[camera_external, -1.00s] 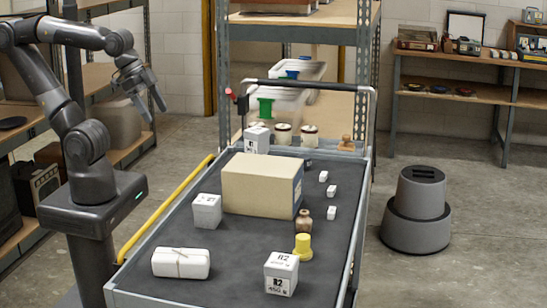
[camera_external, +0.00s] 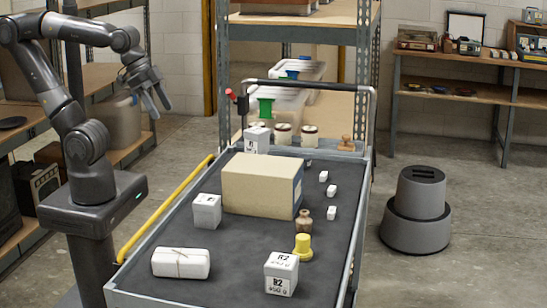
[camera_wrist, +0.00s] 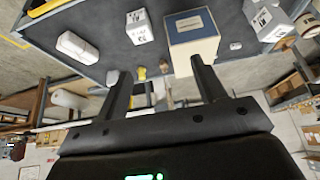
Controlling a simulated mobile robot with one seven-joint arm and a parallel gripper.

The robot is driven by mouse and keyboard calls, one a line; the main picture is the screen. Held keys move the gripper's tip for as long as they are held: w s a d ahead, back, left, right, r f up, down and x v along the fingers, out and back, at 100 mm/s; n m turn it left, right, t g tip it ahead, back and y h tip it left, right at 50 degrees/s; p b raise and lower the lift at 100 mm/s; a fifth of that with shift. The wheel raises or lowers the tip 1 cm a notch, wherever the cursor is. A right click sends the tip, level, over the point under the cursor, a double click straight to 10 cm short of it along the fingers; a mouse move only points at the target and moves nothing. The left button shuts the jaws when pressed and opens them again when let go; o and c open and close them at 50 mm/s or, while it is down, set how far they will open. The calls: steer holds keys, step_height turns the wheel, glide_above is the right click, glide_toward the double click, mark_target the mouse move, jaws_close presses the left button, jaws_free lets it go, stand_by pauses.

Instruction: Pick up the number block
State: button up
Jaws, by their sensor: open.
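Several white blocks with dark printed marks stand on the cart, and I cannot tell which is the number block. One marked R2 (camera_external: 281,273) is at the front right. Another block (camera_external: 207,211) stands left of the cardboard box, and a third (camera_external: 257,140) is at the back left. In the wrist view, one marked block (camera_wrist: 139,27) is upper middle and another (camera_wrist: 268,20) upper right. My gripper (camera_external: 159,109) is open and empty, held in the air left of the cart and apart from every block. Its fingers also show in the wrist view (camera_wrist: 160,72).
The cardboard box (camera_external: 258,186) fills the cart's middle. A tied white bundle (camera_external: 181,263), yellow object (camera_external: 303,247), brown bottle (camera_external: 304,221) and several small white blocks (camera_external: 323,176) lie around it. A yellow rail (camera_external: 167,207) edges the cart's left side. Shelving stands behind.

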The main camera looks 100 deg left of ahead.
steer(key=w+a+r, duration=0.1)
steer(key=w+a, duration=0.1)
steer(key=w, duration=0.5)
steer(key=w+a+r, duration=0.1)
steer(key=w+a, duration=0.2)
steer(key=w, duration=0.3)
steer(key=m+g, duration=0.1)
glide_above(324, 173)
steer(key=s, duration=0.4)
step_height(324, 173, down, 20)
steer(key=x, duration=1)
steer(key=shift+s, duration=0.3)
steer(key=shift+c, duration=0.4)
steer(key=shift+d, duration=0.1)
steer(key=c, duration=1)
steer(key=shift+o, duration=0.2)
